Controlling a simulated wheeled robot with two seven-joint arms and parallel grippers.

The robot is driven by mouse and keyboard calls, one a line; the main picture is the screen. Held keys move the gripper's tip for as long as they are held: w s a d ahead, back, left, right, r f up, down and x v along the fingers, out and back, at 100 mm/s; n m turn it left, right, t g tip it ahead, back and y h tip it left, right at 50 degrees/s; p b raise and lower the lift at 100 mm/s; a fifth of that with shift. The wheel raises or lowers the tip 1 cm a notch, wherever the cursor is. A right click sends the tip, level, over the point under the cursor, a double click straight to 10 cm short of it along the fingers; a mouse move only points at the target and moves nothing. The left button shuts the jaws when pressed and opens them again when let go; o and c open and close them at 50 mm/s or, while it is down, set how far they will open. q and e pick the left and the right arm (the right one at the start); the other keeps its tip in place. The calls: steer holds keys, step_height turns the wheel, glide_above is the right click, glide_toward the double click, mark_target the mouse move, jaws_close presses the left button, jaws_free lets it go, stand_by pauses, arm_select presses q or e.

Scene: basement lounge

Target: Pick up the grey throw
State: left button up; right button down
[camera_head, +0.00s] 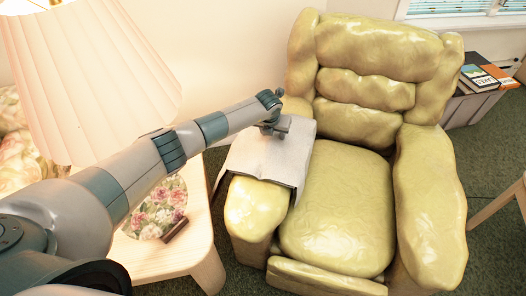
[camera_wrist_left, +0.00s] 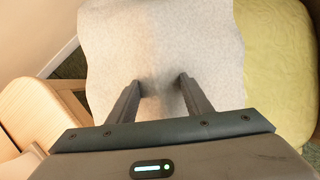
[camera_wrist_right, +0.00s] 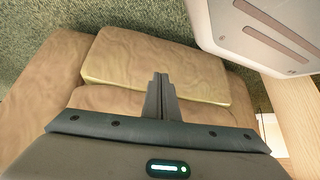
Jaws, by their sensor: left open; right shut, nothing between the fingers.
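The grey throw (camera_head: 262,160) lies draped over the armrest on the picture's left side of the yellow-green armchair (camera_head: 345,200). My right gripper (camera_wrist_right: 160,78) is shut and empty, away from the throw, and is outside the head view.
A pale wooden side table (camera_head: 200,235) stands left of the armchair, holding a lamp (camera_head: 90,80) and a floral round item (camera_head: 160,208). A dark box with books (camera_head: 485,78) stands behind right. Brown cushioned surfaces (camera_wrist_right: 150,65) lie below my right gripper.

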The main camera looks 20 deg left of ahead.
arm_select(q)
steer(key=shift+f, duration=0.1)
steer(key=shift+c, duration=0.6)
arm_select(e)
steer(key=shift+f, duration=0.15)
arm_select(q)
jaws_close()
arm_select(e)
steer(key=shift+r, duration=0.2)
